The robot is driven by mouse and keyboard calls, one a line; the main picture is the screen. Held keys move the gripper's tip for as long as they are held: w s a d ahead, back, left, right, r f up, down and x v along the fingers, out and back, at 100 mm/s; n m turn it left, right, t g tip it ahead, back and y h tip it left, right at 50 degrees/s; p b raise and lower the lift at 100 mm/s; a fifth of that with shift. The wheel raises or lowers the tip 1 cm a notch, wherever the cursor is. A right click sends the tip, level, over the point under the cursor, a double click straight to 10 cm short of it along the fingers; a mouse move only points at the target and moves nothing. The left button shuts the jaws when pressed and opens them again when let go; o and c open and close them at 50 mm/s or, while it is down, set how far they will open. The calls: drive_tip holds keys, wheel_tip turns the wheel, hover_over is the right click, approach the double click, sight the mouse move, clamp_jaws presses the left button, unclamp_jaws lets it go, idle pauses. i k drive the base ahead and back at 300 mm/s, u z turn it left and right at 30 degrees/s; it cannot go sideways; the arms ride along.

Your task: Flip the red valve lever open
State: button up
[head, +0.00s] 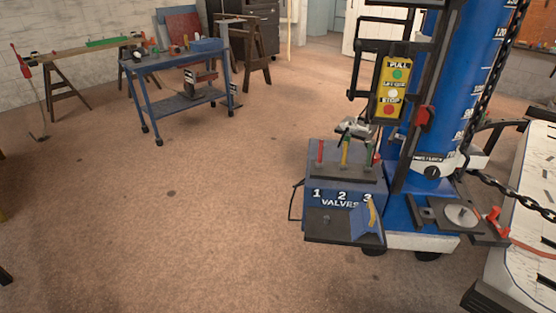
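A blue valve box (345,190) marked "1 2 3 VALVES" stands at the foot of a blue column, right of centre. Several levers rise from its dark top plate (345,174). The red valve lever (320,151) is at the left, above the number 1, and stands about upright. My gripper is not in view.
A yellow control panel (393,88) hangs above the box, beside the tall blue column (440,90). A dark tray (325,226) juts from the box's front. A blue cart (180,98) stands at the back left. The floor (150,220) left of the box is clear.

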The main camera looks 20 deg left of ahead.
sight(319, 163)
drive_tip(key=u, duration=0.75)
drive_tip(key=k, duration=1.25)
drive_tip(key=u, duration=0.5)
drive_tip(key=i, duration=2.15)
drive_tip(key=z, duration=0.25)
